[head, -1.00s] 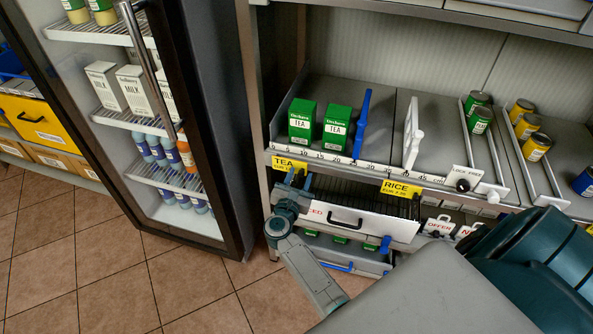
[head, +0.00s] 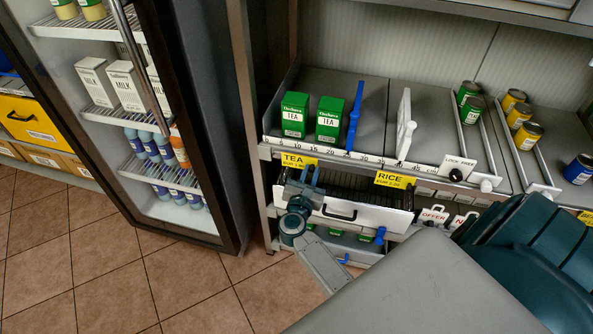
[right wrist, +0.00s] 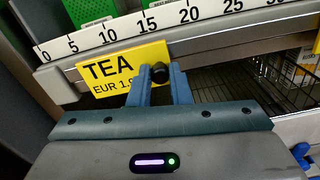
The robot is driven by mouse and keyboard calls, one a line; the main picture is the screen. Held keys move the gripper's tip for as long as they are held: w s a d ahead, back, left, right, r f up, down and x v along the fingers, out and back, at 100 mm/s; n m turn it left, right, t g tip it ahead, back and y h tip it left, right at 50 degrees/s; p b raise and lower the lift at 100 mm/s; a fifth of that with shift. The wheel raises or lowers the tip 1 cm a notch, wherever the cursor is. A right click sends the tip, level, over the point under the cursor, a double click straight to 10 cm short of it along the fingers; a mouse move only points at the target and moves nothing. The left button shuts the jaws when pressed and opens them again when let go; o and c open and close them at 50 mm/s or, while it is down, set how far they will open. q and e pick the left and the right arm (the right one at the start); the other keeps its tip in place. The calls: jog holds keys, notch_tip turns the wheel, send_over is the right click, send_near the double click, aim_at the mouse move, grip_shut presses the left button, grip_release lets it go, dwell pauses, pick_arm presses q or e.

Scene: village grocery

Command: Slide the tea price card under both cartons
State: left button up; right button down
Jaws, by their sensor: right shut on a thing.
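Two green tea cartons stand side by side on the shelf, the left carton (head: 294,116) and the right carton (head: 329,120). The yellow tea price card (head: 298,162) hangs on the shelf's front rail below them, mostly under the left carton. In the right wrist view the card (right wrist: 112,72) lies below the ruler strip, roughly from 4 to 14. My right gripper (head: 312,172) is at the card's right part. In the right wrist view its fingers (right wrist: 162,82) are shut at a small black knob on the card, hiding part of the price. My left gripper is not in view.
A blue divider (head: 354,116) and a white divider (head: 404,124) stand right of the cartons. A yellow rice card (head: 393,179) is on the same rail, with bare rail between the cards. A white-fronted drawer (head: 370,216) sits below. A glass-door fridge (head: 220,150) is at left.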

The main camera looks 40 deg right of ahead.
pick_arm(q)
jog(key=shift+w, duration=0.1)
pick_arm(e)
jog(key=shift+s+d, duration=0.5)
jog(key=shift+s, duration=0.1)
jog(key=c, duration=1.3)
grip_release()
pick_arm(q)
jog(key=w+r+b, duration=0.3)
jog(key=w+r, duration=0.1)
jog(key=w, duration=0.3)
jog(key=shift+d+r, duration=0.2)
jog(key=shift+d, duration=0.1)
pick_arm(e)
jog(key=v, duration=1)
jog(key=shift+s+a, duration=0.25)
jog(key=shift+s, duration=0.05)
